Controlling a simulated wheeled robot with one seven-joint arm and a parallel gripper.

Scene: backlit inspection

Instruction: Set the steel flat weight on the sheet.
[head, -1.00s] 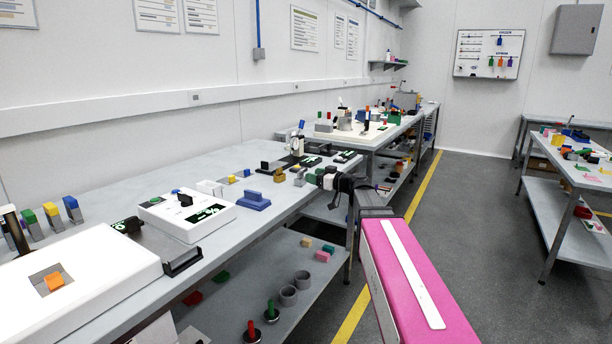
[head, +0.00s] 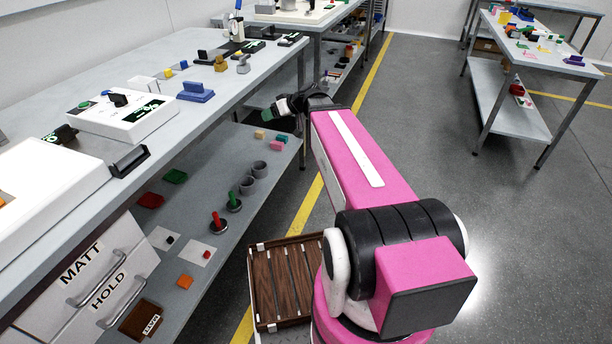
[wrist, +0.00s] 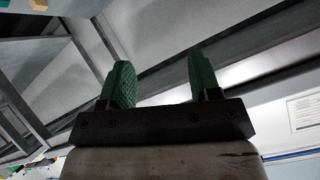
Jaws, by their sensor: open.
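My gripper (head: 272,114) is at the front edge of the long bench, above the far end of its lower shelf. In the wrist view its two green fingers (wrist: 162,84) stand wide apart with nothing between them. I cannot pick out the steel flat weight for certain. On the lower shelf stand a round base with a red handle (head: 218,222) and one with a green handle (head: 234,203). Two white sheets lie there: a nearer one (head: 188,250) with a red piece on it and another (head: 158,234) with a small dark piece. I cannot tell which sheet is meant.
The bench top (head: 215,105) carries a white scale (head: 105,120) and a blue block (head: 196,92). Two grey cups (head: 253,177) stand on the lower shelf. A slatted brown tray (head: 262,290) is beside my base. A second bench (head: 535,75) stands right, across open floor.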

